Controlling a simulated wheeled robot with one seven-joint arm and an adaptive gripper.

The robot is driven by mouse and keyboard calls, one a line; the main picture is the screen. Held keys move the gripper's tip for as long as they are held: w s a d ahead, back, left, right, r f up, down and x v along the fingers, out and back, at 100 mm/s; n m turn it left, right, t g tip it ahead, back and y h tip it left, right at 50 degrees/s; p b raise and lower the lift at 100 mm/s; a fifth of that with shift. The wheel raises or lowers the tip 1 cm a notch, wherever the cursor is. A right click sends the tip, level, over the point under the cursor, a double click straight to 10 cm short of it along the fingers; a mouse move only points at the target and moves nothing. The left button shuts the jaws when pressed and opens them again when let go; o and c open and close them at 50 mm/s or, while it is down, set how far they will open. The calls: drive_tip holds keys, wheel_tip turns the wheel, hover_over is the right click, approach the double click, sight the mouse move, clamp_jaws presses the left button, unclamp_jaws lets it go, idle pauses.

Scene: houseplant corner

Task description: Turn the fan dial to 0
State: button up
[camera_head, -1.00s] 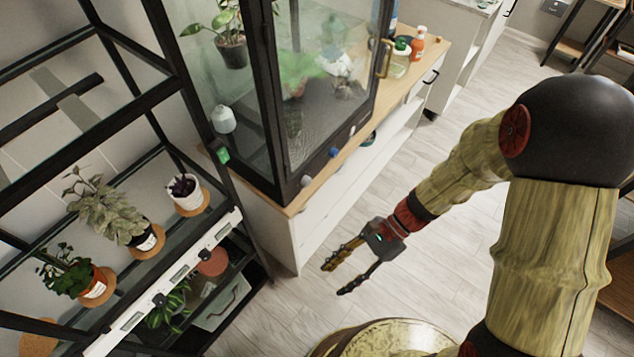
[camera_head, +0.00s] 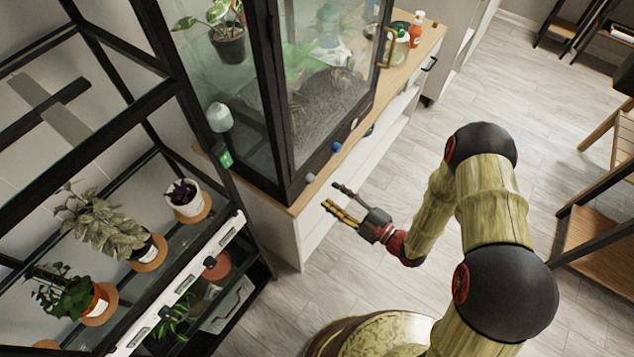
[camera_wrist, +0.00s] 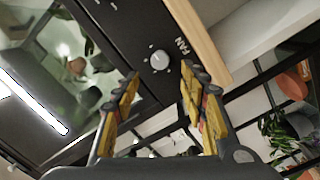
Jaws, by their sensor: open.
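The fan dial (camera_wrist: 159,60) is a small round pale grey knob on a black panel, with "FAN" printed beside it and small white marks around it. In the head view, a pale knob (camera_head: 310,178) at the near lower corner of the glass cabinet appears to be this dial. My gripper (camera_head: 331,194) is open and empty just to the right of that knob. In the wrist view, my gripper (camera_wrist: 160,82) has its yellow-padded fingers on either side below the dial, apart from it. I cannot read the dial's setting.
The glass cabinet (camera_head: 281,110) stands on a wood-topped white unit (camera_head: 410,62). A blue knob (camera_head: 336,148) and another knob (camera_head: 353,123) sit farther along the panel. A black shelf with potted plants (camera_head: 150,248) stands left. Floor (camera_head: 480,100) is clear behind the arm.

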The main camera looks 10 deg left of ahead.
sight(313, 181)
drive_tip(key=b+x, duration=0.1)
drive_tip(key=x, duration=0.6)
drive_tip(key=shift+w+a+b, duration=0.1)
drive_tip(key=shift+a+b, duration=0.25)
drive_tip(key=c, duration=0.3)
drive_tip(key=c, duration=0.8)
clamp_jaws()
